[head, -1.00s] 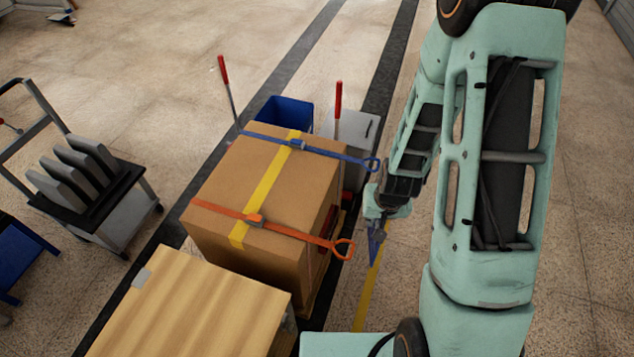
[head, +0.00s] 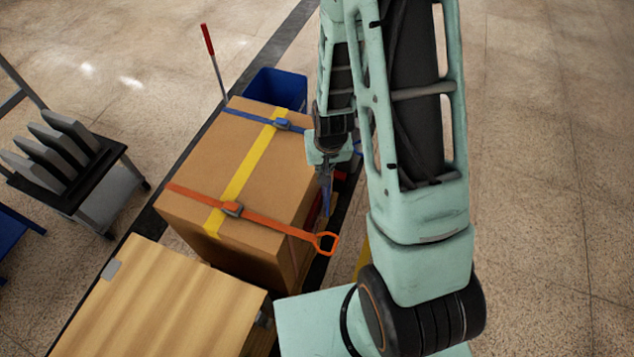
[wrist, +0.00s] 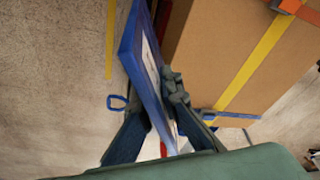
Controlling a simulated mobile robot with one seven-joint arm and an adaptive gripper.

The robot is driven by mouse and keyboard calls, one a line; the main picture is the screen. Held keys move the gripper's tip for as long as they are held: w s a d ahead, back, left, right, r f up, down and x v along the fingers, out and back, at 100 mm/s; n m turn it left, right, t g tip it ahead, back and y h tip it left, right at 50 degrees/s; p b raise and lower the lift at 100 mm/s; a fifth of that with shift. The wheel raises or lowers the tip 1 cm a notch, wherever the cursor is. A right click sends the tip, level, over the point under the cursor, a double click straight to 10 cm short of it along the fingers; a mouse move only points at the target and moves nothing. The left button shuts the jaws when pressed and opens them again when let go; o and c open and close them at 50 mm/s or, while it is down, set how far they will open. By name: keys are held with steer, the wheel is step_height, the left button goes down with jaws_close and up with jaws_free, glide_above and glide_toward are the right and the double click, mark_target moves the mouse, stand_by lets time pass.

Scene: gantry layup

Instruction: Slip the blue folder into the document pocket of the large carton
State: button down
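The large carton (head: 262,151) stands left of my arm, with an orange strap (head: 275,224), a blue strap (head: 249,116) and yellow tape across its top. In the head view the folder (head: 326,196) hangs edge-on beside the carton's right side, above the orange strap's hook. I cannot make out the document pocket; the carton's right face is mostly hidden.
A wooden crate (head: 165,300) stands in front of the carton, and a blue bin (head: 280,87) behind it. A red-handled rod (head: 207,40) rises at the back left. A cart (head: 96,188) with grey slabs is at left. Floor at right is clear.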

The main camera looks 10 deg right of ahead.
steer(key=w+f+m+h+b, duration=0.1)
steer(key=w+f+m+b, duration=0.55)
steer(key=b, duration=1.25)
steer(key=a+b+x, duration=0.1)
steer(key=b+x, duration=0.9)
steer(key=x, duration=0.2)
steer(key=shift+s+d+f+n, duration=0.3)
steer(key=shift+d+f+n, duration=0.05)
steer(key=shift+f, duration=0.25)
steer(key=shift+g, duration=0.3)
